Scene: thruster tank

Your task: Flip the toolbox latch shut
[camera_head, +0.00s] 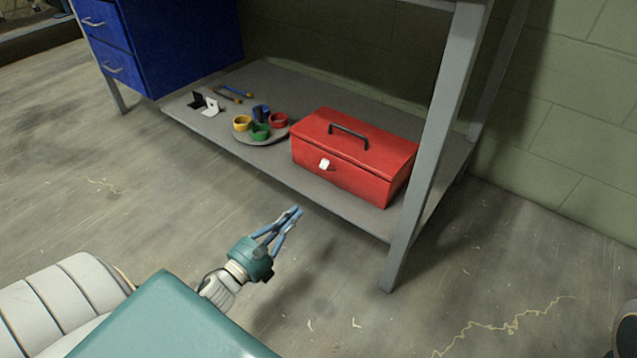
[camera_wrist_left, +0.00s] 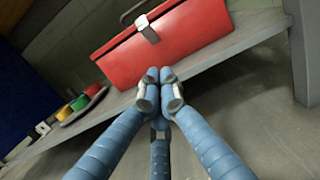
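The red toolbox (camera_head: 345,167) sits with its lid down on the low grey shelf, its black handle (camera_head: 349,132) on top. Its small pale latch (camera_head: 324,164) is on the front face and also shows in the left wrist view (camera_wrist_left: 148,31). I cannot tell whether the latch is flipped fully down. My left gripper (camera_head: 296,211) is in front of the shelf, below and apart from the latch. Its blue fingers meet at the tips in the left wrist view (camera_wrist_left: 160,77), with nothing between them. My right gripper is not in view.
The grey shelf (camera_head: 250,165) has a table leg (camera_head: 425,150) right of the toolbox. Left of the toolbox are a round tray (camera_head: 250,138) with coloured rings and a white hinged piece (camera_head: 210,106). Blue drawers (camera_head: 165,45) stand at left. The floor in front is clear.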

